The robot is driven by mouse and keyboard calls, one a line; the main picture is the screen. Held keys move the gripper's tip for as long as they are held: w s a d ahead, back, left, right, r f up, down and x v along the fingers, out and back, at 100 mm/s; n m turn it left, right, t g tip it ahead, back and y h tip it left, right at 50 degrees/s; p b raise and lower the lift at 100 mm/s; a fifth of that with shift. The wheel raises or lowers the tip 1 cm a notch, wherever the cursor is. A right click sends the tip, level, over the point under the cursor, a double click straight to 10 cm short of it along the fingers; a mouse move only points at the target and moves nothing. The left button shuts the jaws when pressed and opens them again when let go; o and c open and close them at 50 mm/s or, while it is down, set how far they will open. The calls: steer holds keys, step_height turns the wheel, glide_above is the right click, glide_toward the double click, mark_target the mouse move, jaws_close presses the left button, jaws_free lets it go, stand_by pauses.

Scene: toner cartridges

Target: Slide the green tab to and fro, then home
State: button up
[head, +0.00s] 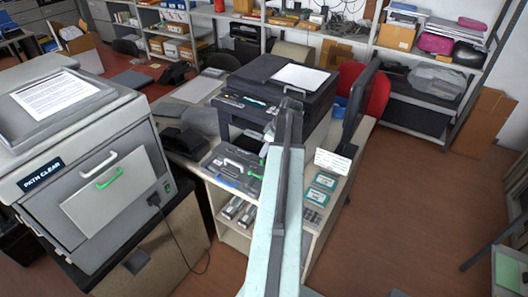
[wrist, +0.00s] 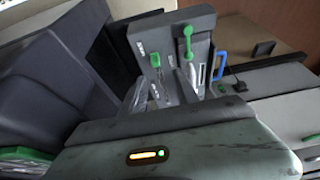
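A grey toner cartridge (wrist: 170,40) stands in the upper middle of the wrist view, with dark panels. It carries a small green tab (wrist: 155,60) on its left and a longer green lever (wrist: 188,42) to the right. My gripper (wrist: 163,88) has its two fingers apart below these green parts, with nothing seen held between them. I cannot tell if a finger touches the cartridge. In the head view my gripper (head: 291,100) is in front of the dark printer (head: 260,85), and my arm hides part of the printer. A small green part (head: 269,131) shows beside the arm.
A grey tray of parts (head: 232,165) lies on the bench left of my arm. Teal-edged boxes (head: 326,180) and a white card (head: 332,161) are to the right. A large grey machine (head: 80,130) stands left. A blue handle (wrist: 219,65) is close right of the cartridge.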

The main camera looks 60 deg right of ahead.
mark_target(263, 160)
steer(key=b+x, duration=0.7)
steer(key=shift+s+d+f+b, duration=0.2)
steer(key=shift+d+f+b, duration=0.1)
steer(key=shift+d+f, duration=0.15)
steer(key=shift+a+r, duration=0.1)
steer(key=shift+r, duration=0.05)
jaws_close()
stand_by(1.0)
